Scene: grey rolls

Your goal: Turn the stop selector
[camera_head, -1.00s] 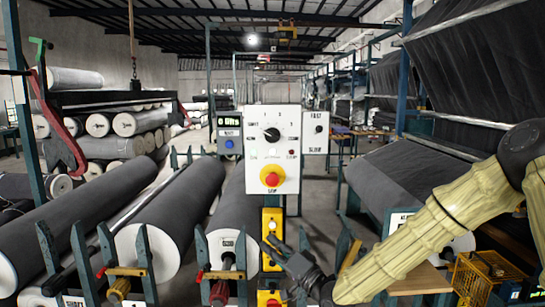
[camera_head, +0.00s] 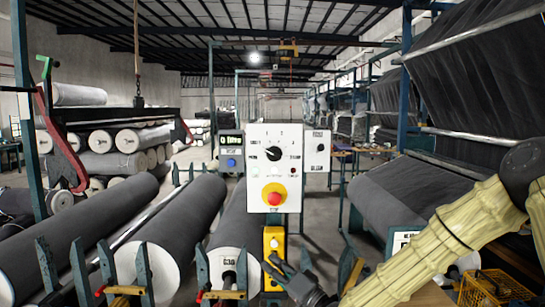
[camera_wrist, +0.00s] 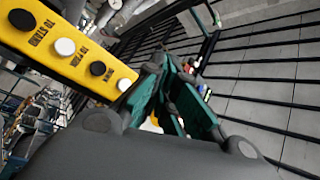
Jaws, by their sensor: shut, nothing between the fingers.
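The stop selector is a black rotary knob (camera_head: 273,153) on a white control panel (camera_head: 257,178), with printed marks around it. A red mushroom button (camera_head: 275,198) on a yellow base sits below it on the same panel. My gripper (camera_head: 272,262) is low in the head view, below the panel and beside a yellow button box; it does not touch the knob. In the wrist view my gripper (camera_wrist: 160,75) is shut with nothing in it, close to the end of the yellow button box (camera_wrist: 75,45). The knob is not visible in the wrist view.
A grey box with a display (camera_head: 231,139) stands left of the panel, and another white panel (camera_head: 317,150) right. Large dark fabric rolls (camera_head: 172,228) on green stands fill the lower left. A hanging fabric roll (camera_head: 385,202) is at the right. Floor shows behind the panel.

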